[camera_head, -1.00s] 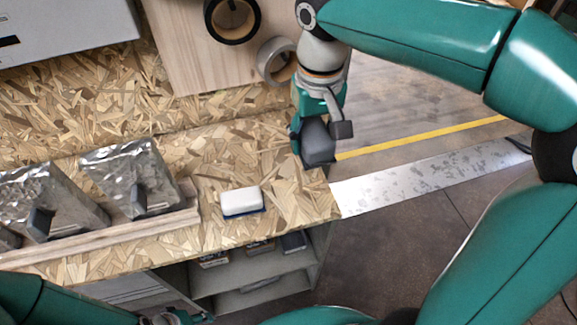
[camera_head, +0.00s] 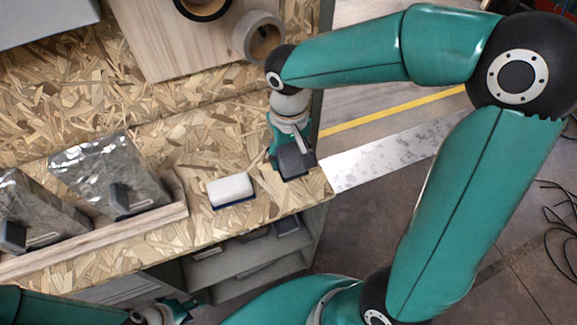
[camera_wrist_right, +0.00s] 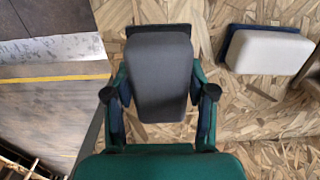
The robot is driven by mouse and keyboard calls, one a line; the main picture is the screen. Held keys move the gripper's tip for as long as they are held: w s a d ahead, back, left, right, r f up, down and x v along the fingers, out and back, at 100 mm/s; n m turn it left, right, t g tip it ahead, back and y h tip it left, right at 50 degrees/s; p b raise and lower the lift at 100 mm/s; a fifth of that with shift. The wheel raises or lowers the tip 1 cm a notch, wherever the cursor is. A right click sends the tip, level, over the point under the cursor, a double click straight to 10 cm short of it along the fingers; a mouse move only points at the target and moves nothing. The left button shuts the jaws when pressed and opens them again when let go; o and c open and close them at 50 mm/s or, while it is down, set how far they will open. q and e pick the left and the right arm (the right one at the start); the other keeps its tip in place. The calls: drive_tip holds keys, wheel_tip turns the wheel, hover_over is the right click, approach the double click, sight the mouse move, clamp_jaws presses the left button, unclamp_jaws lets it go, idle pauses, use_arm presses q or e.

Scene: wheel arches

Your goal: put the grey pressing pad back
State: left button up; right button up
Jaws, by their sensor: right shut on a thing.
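The grey pressing pad (camera_head: 296,162) is a dark grey rounded block at the right end of the chipboard bench top (camera_head: 205,225). My right gripper (camera_head: 288,150) is shut on it from above. In the right wrist view the pad (camera_wrist_right: 160,75) sits between both fingers, with a thin darker edge at its far end. The pad is over the bench or on it; I cannot tell if it touches. My left gripper (camera_head: 165,312) is partly in view at the bottom left, away from the pad, and its fingers are not clear.
A white block with a blue base (camera_head: 231,191) lies just left of the pad; it also shows in the right wrist view (camera_wrist_right: 268,52). Foil-wrapped pieces (camera_head: 108,178) stand behind a wooden rail at left. Tape rolls (camera_head: 258,37) hang behind. The bench's right edge is close.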

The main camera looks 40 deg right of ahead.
sight(289, 152)
drive_tip(key=shift+f, duration=2.4)
drive_tip(key=shift+b, duration=0.3)
drive_tip(key=o, duration=1.1)
drive_tip(key=shift+r, duration=0.25)
wheel_tip(289, 152, up, 12)
drive_tip(key=shift+f+p, duration=0.2)
drive_tip(key=shift+p, duration=0.55)
